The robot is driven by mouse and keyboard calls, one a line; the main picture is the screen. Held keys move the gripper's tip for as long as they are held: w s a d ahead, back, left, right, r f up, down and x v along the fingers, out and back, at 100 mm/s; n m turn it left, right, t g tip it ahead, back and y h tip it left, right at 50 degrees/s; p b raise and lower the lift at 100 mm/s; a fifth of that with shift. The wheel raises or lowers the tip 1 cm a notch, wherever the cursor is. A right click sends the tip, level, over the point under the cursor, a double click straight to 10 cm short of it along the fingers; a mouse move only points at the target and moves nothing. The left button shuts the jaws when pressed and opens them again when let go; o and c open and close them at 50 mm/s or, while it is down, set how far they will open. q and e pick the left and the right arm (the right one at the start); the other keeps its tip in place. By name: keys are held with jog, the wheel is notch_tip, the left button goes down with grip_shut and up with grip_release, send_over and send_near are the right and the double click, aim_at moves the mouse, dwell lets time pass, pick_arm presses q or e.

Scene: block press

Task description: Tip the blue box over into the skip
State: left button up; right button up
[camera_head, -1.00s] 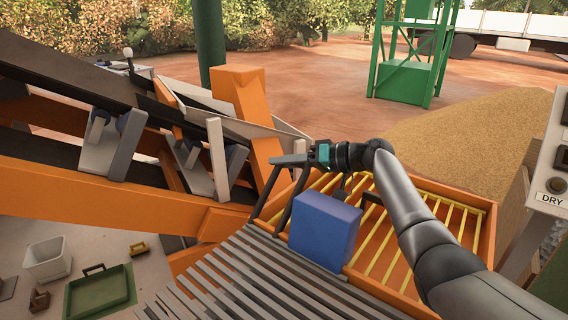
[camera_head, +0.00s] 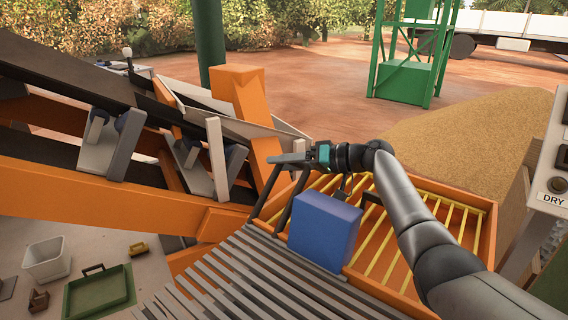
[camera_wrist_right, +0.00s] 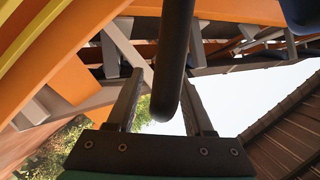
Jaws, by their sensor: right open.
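The blue box (camera_head: 325,230) stands upright at the end of the grey slatted rollers, beside an orange frame with yellow bars (camera_head: 485,235). I cannot tell for certain whether this frame is the skip. My right gripper (camera_head: 287,160) is above and behind the box, fingers pointing left, apart from the box. In the right wrist view my right gripper (camera_wrist_right: 160,85) is open, with a dark rounded bar (camera_wrist_right: 176,50) between its fingers; contact cannot be told. A corner of something dark blue shows at the top right there. My left gripper is not in view.
A grey roller bed (camera_head: 255,275) runs up to the box. An orange conveyor frame (camera_head: 120,215) fills the left. A green tray (camera_head: 100,292) and white bin (camera_head: 47,259) are low at left. A grain heap (camera_head: 465,140) lies behind. A panel marked DRY (camera_head: 553,185) is at right.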

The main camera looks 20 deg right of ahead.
jog(key=v, duration=1.5)
jog(key=shift+s+p, duration=0.15)
jog(key=shift+p, duration=0.15)
dwell(0.5)
